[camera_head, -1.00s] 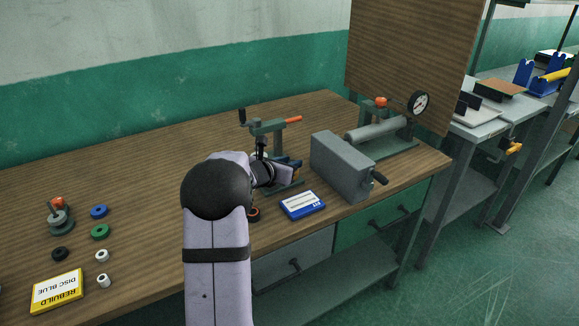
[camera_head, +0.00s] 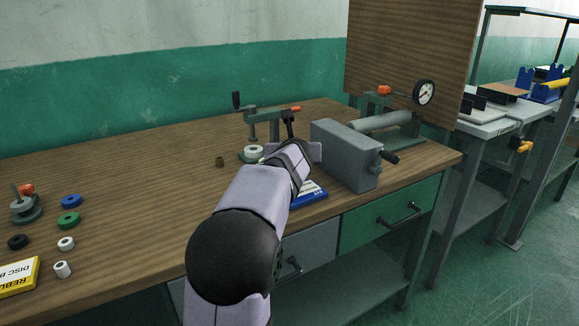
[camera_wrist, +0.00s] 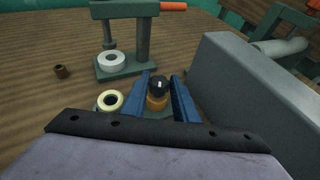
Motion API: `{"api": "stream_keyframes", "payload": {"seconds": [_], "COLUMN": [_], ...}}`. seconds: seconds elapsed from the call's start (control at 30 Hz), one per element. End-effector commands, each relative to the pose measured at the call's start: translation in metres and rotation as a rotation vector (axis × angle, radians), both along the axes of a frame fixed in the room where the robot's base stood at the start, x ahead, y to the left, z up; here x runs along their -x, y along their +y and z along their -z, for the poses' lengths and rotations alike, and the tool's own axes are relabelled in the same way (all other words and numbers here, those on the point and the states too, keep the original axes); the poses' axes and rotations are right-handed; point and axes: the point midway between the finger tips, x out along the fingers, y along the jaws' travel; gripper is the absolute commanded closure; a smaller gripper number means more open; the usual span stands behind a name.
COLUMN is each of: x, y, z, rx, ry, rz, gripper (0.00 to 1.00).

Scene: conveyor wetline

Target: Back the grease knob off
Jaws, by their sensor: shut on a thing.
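The grease knob (camera_wrist: 159,82) is a dark round knob with a white mark, on an amber body that stands on a green base. I take it for the grease knob from its shape and place. My gripper (camera_wrist: 162,84) has its blue fingers on either side of the knob in the wrist view and is shut on it. In the head view, my gripper and wrist hide the knob. A cream ring (camera_wrist: 109,101) lies just left of the fingers.
A green press (camera_head: 266,122) with an orange handle stands behind, with a white ring (camera_head: 254,150) on its base. A grey box (camera_head: 344,155) with a crank stands close on the right. A blue card (camera_head: 313,195) is partly covered. A small brown cylinder (camera_head: 220,161) stands left.

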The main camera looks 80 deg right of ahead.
Motion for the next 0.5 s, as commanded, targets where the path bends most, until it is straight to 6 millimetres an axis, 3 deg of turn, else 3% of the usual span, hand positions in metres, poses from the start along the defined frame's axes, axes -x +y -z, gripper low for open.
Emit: {"api": "stream_keyframes", "payload": {"seconds": [0.5], "x": [0.0080], "y": [-0.0041], "z": [-0.0053], "rx": [-0.002], "ry": [0.002], "rz": [-0.373], "gripper": [0.96]}}
